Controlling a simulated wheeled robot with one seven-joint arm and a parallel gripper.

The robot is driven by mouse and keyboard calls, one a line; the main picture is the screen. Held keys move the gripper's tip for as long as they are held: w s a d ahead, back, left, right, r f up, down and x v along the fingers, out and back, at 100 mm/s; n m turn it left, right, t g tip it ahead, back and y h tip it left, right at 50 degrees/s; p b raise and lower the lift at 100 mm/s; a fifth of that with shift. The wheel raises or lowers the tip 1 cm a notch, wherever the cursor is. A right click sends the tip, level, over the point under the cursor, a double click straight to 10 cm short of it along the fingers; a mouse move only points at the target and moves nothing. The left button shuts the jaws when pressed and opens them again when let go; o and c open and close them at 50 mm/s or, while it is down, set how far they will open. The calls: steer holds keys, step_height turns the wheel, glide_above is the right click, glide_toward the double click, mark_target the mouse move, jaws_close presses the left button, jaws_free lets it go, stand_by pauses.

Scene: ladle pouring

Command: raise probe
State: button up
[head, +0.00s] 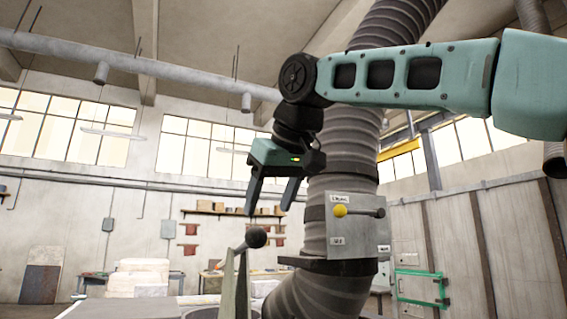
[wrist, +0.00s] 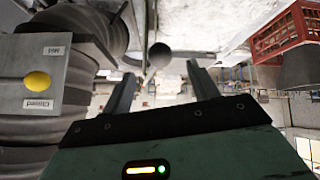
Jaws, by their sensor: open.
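My gripper (head: 268,210) is open and empty, its two fingers pointing down in the head view. A lever with a dark round knob (head: 255,237) stands just below the fingertips in the head view. In the wrist view the dark knob (wrist: 160,55) appears between and beyond the fingertips (wrist: 161,72), apart from them. I cannot tell for sure whether this lever belongs to the probe; nothing in view is marked as a probe. The lever's lower part goes behind a greenish upright post (head: 235,285).
A thick grey ribbed duct (head: 325,225) rises close to the right of my gripper. A green frame (head: 420,285) stands at the right. A red crate (wrist: 285,30) shows in the wrist view.

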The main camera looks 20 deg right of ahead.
steer(key=v, duration=0.7)
steer(key=shift+s+r, duration=0.25)
steer(key=s+a+f+n+g, duration=0.1)
steer(key=a+f, duration=0.2)
steer(key=f, duration=0.5)
steer(key=a+f+n+g+y, duration=0.15)
steer(key=a+f, duration=0.25)
steer(key=f, duration=0.5)
steer(key=s+a+f+n+g, duration=0.1)
steer(key=a+f+g, duration=0.15)
steer(key=f, duration=0.55)
steer(key=s+d+f+g, duration=0.1)
steer(key=s+f, duration=0.4)
steer(key=f, duration=0.3)
steer(key=s+d+f+g, duration=0.1)
steer(key=s+f, duration=0.5)
steer(key=f, duration=0.3)
steer(key=s+d+f+g+h, duration=0.1)
steer(key=s+f, duration=0.4)
steer(key=f, duration=0.3)
steer(key=shift+s+f+n, duration=0.4)
steer(key=shift+n, duration=0.05)
steer(key=shift+c, duration=0.2)
